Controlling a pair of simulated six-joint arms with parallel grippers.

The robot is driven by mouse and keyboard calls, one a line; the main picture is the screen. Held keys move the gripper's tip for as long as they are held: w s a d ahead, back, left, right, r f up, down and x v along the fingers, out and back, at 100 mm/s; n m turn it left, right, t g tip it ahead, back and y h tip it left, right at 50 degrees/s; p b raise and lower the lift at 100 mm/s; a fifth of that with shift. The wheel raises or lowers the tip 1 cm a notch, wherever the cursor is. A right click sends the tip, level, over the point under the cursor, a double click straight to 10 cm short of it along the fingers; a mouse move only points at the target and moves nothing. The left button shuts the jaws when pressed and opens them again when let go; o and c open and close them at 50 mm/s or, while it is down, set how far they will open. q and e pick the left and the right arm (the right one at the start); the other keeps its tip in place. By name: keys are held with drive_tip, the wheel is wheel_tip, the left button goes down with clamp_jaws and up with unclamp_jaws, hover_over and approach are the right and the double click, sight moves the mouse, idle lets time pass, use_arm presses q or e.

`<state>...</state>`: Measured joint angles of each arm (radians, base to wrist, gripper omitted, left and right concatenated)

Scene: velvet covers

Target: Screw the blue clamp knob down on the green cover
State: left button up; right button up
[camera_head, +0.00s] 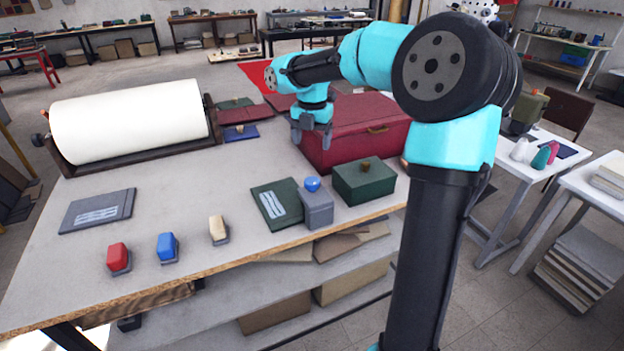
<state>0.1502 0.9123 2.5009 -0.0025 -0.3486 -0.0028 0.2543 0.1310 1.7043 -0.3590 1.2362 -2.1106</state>
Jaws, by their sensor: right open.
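The green cover (268,212) lies flat near the front edge of the table, with pale print on it. A grey clamp block (316,211) stands at the cover's right side. The round blue clamp knob (312,184) sits on top of the block. How far the knob is screwed in cannot be told. My right gripper (311,141) points down with its fingers apart and nothing between them. It is in front of the dark red box in the picture, above and apart from the knob. My left gripper is not in view.
A green box (364,182) with a brass knob stands right of the clamp. The large dark red box (356,130) is behind. Red (118,257), blue (167,247) and cream (218,229) blocks stand along the front. A grey cover (97,211) lies left; a white roll (130,120) is behind.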

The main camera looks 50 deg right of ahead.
sight(312, 180)
wheel_tip(312, 180, down, 13)
drive_tip(key=shift+f, duration=0.1)
idle(0.3)
drive_tip(key=c, duration=0.9)
